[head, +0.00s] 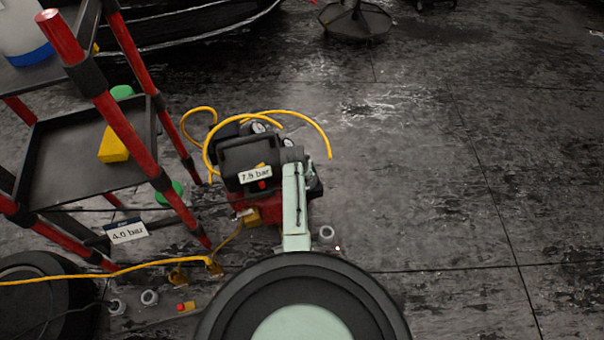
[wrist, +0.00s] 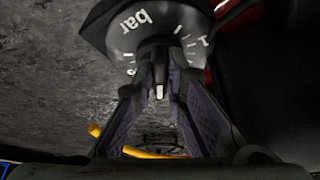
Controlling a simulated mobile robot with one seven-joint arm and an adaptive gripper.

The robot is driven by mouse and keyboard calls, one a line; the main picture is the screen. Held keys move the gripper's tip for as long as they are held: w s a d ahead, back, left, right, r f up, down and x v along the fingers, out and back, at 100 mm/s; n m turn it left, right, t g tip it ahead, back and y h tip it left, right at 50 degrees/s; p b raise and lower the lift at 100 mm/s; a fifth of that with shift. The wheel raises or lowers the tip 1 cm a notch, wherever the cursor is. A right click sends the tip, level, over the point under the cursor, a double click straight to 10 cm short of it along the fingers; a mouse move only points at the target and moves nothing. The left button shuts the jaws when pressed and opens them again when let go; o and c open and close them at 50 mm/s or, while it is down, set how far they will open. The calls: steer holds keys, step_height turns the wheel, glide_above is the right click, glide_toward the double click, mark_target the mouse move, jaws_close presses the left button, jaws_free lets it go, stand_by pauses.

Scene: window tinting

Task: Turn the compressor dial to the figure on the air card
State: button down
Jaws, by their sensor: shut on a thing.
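The compressor (head: 250,155), dark with a red lower part, stands on the floor left of my arm. A white readout on it shows a figure of seven-point-something bar; the last digit is unclear. The air card (head: 127,231), white with a dark top strip, hangs at the cart's lower side and reads 4.0 bar. In the wrist view the dial (wrist: 145,25) has a dark face with white "bar" lettering and figures, partly hidden by the fingers. My gripper (wrist: 160,68) is shut on the dial's narrow knob, with a white mark between the fingers. The fingertips are hidden in the head view.
A red-and-black cart (head: 80,165) with a yellow block (head: 113,145) stands at left. Yellow hose (head: 320,130) loops over the compressor and across the floor. Small rings and fittings lie in front. The floor at right is clear.

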steer(key=shift+a+m, duration=0.1)
steer(key=shift+m, duration=0.5)
steer(key=shift+h, duration=0.3)
steer(key=c, duration=1.6)
jaws_free()
steer(key=v, duration=1.2)
steer(key=shift+w, duration=0.15)
